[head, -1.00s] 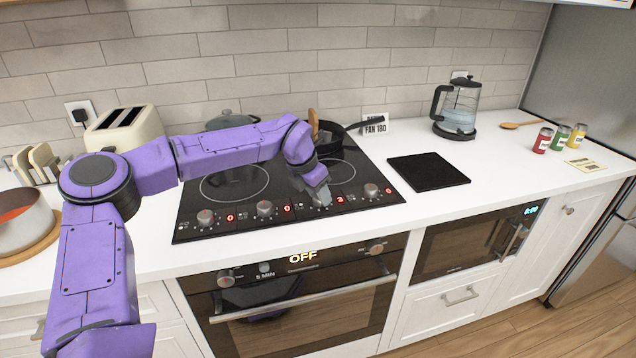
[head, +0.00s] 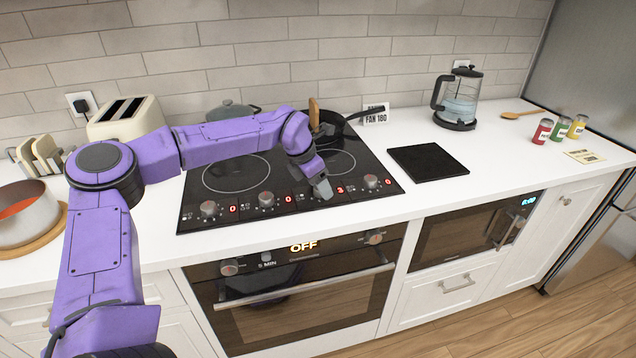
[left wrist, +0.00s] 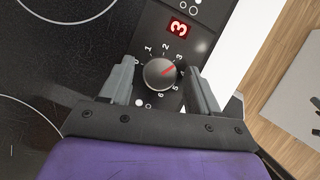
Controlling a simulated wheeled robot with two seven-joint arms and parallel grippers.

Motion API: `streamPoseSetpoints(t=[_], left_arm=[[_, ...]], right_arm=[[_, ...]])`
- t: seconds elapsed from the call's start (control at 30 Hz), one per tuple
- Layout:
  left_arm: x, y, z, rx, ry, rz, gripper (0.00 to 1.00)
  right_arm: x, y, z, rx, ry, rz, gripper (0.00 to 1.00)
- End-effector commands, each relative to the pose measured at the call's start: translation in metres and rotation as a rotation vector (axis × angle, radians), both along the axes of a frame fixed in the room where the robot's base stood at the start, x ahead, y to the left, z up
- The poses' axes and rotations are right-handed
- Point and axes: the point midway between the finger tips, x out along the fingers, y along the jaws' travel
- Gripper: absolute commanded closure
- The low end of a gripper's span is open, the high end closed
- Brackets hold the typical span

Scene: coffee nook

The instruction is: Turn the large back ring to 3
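The black hob (head: 222,208) has a row of knobs with red displays along its front edge. My left gripper (head: 322,190) is at the third knob from the left, which it mostly hides in the head view. In the left wrist view the dark round knob (left wrist: 160,73) sits between the two fingers of my gripper (left wrist: 161,88). The fingers are open, with a gap on each side of the knob. Its red pointer is at 3 on the dial, and the display (left wrist: 177,29) reads 3. The other hob displays show 0. My right gripper is not in view.
A frying pan (head: 330,132) and a grey pot (head: 232,110) stand at the back of the hob area. The oven (head: 305,300) below reads OFF. A black slab (head: 427,160), a kettle (head: 457,100) and a toaster (head: 125,118) stand on the counter.

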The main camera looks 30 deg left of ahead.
Motion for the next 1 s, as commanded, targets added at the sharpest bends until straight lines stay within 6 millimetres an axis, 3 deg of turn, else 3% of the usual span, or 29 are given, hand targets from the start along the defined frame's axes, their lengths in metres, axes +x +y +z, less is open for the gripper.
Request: streamPoseSetpoints(t=[0.37, 0.7, 0.83, 1.0], left_arm=[[-0.002, 0.001, 0.008, 0.000, -0.003, 0.000, 0.34], [-0.028, 0.014, 0.077, -0.002, -0.005, 0.001, 0.34], [-0.034, 0.017, 0.092, 0.000, -0.001, 0.000, 0.34], [-0.036, 0.018, 0.098, 0.000, 0.001, 0.000, 0.34]], right_arm=[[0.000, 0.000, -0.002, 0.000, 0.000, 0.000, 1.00], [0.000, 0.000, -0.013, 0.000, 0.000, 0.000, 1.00], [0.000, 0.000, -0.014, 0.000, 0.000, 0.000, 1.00], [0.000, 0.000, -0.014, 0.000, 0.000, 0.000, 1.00]])
